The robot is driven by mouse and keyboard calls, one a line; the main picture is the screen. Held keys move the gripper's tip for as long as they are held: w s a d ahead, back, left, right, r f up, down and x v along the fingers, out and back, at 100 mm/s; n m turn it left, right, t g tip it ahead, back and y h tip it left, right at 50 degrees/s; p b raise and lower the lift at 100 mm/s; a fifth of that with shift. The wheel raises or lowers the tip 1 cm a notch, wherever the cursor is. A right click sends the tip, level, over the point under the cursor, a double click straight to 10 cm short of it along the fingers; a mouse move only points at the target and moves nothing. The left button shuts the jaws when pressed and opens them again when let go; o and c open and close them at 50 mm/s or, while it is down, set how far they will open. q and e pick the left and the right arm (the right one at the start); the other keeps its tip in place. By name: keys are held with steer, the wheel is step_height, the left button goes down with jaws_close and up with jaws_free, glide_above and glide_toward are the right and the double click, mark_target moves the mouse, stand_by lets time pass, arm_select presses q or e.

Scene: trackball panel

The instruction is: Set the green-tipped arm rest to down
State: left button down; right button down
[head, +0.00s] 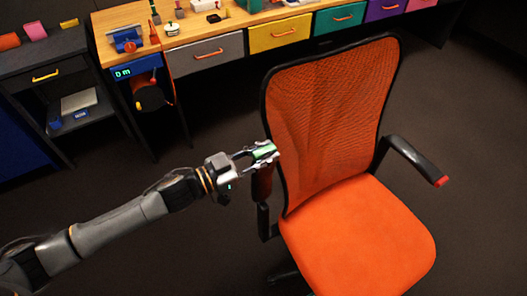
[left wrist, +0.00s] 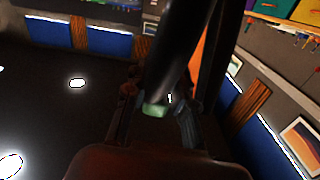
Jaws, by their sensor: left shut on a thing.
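The orange chair (head: 350,225) stands on the dark floor with its mesh back toward the desk. Its green-tipped arm rest shows its green tip (head: 264,151) at the left edge of the chair back, above a dark post (head: 263,220). My left gripper (head: 258,155) is shut on this arm rest near the tip. In the left wrist view the black arm rest (left wrist: 172,55) comes down between the fingers, with the green tip (left wrist: 155,109) at its near end. The gripper partly hides the arm rest in the head view, so its exact tilt is unclear.
The other arm rest, red-tipped (head: 415,160), juts out on the chair's right side. A wooden desk (head: 105,35) with coloured drawers runs behind the chair. A dark cabinet (head: 40,60) stands at the left. Floor is open at the lower left and right.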

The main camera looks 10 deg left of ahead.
arm_select(q)
steer(key=s+d+f+m+b, duration=0.1)
steer(key=s+d+f+m, duration=0.4)
steer(key=s+d, duration=0.3)
steer(key=shift+s+d+f+m, duration=0.3)
steer(key=shift+s+f, duration=0.1)
steer(key=shift+s, duration=1.5)
steer(key=c, duration=1.3)
jaws_free()
steer(key=shift+o, duration=1)
steer(key=shift+w, duration=0.1)
steer(key=shift+a, duration=0.15)
steer(key=v, duration=1.2)
